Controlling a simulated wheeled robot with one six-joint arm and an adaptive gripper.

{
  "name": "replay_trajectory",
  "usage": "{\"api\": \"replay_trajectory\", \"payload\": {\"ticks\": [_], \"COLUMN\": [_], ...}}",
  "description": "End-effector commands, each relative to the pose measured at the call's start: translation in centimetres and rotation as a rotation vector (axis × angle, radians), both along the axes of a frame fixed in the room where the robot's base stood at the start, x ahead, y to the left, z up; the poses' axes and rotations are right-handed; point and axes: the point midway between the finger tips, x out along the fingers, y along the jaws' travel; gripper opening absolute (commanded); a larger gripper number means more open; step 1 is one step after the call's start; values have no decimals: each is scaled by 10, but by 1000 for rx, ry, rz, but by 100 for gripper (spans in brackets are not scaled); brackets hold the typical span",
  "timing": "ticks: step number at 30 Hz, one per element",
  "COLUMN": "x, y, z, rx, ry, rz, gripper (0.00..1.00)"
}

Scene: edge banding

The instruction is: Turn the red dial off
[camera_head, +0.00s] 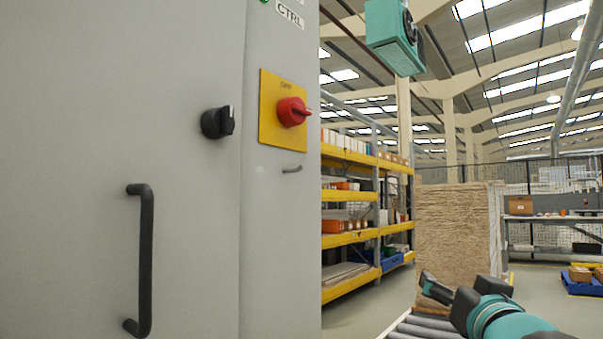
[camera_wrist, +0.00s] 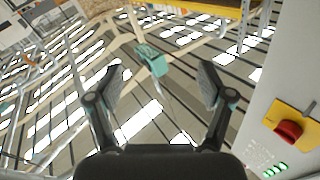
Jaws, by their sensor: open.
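The red dial (camera_head: 292,112) sits on a yellow plate (camera_head: 268,128) on the grey cabinet's narrow right-hand face, with its handle pointing right. The label above it is too small to read surely. In the wrist view the red dial (camera_wrist: 289,131) shows at the lower right on its yellow plate (camera_wrist: 287,121), outside the jaws. My gripper (camera_wrist: 161,85) is open and empty, with both fingers apart. In the head view my gripper (camera_head: 436,284) is low at the right, well away from the dial and apart from the cabinet.
A black knob (camera_head: 218,122) and a black door handle (camera_head: 142,260) stick out from the cabinet (camera_head: 190,220). A teal box (camera_head: 393,38) hangs overhead. Yellow shelving (camera_head: 350,238) and a tall brown board stack (camera_head: 455,240) stand behind. The space between my gripper and the cabinet looks free.

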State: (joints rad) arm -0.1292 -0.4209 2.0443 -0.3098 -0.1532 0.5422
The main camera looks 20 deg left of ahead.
Motion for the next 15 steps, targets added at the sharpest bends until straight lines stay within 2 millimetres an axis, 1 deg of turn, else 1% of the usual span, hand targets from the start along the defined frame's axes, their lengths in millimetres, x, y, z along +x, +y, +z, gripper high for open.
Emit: {"api": "replay_trajectory", "payload": {"ticks": [1,2,3,6,9,12,15], "x": [8,11,11,6,-7,-23,-37], "y": [18,28,42,77,109,132,148], "z": [27,44,66,112,147,168,179], "rx": [33,55,83,149,200,236,258], "ry": [-93,-148,-221,-383,-511,-599,-653], "rz": [61,101,159,323,492,646,760], "gripper": [80,80,80,80,80,80,80]}}
